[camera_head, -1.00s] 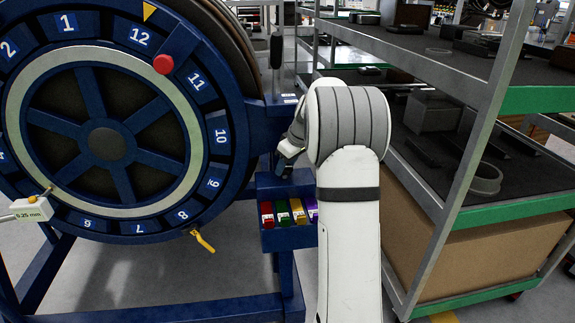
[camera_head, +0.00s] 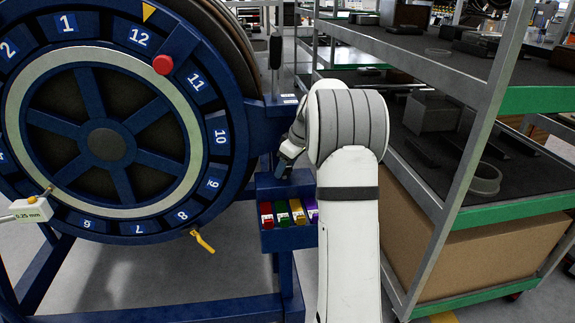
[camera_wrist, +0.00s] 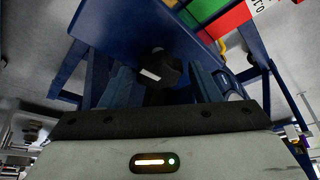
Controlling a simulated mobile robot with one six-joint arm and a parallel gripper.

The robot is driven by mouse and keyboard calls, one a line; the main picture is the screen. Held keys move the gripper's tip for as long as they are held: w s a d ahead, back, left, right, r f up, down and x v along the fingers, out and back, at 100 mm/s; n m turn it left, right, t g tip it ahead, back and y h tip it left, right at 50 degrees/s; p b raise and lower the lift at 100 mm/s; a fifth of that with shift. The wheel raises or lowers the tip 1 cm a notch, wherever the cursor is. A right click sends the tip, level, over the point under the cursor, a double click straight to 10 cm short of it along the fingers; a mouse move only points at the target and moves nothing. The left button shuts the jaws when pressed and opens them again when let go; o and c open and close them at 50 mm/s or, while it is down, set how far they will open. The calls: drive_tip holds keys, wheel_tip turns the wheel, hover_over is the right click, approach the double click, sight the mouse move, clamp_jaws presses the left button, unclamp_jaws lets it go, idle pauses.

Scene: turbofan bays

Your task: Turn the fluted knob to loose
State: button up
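A black knob (camera_wrist: 160,70) with a white mark on its face shows in the wrist view, on the blue frame. Its flutes are too dark to make out. My gripper (camera_wrist: 162,82) is open, with one finger on each side of the knob and a visible gap to each. I cannot tell how far the fingers reach along it. In the head view my gripper (camera_head: 289,160) is at the right side of the blue wheel stand, partly hidden by my white arm. The knob cannot be made out in that view.
A blue wheel (camera_head: 106,144) with numbered labels stands at the left, with a red button (camera_head: 163,64) and a yellow lever (camera_head: 203,241). A blue tray (camera_head: 287,238) with coloured blocks sits below my gripper. A metal shelf (camera_head: 480,215) stands close on the right.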

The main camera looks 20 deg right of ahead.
drive_tip(key=shift+o, duration=0.7)
drive_tip(key=shift+r, duration=0.1)
drive_tip(key=shift+d+r, duration=0.1)
drive_tip(key=shift+r, duration=0.2)
drive_tip(key=p+v, duration=0.1)
drive_tip(key=v, duration=0.6)
drive_tip(key=shift+s+p, duration=0.2)
drive_tip(key=shift+p, duration=0.1)
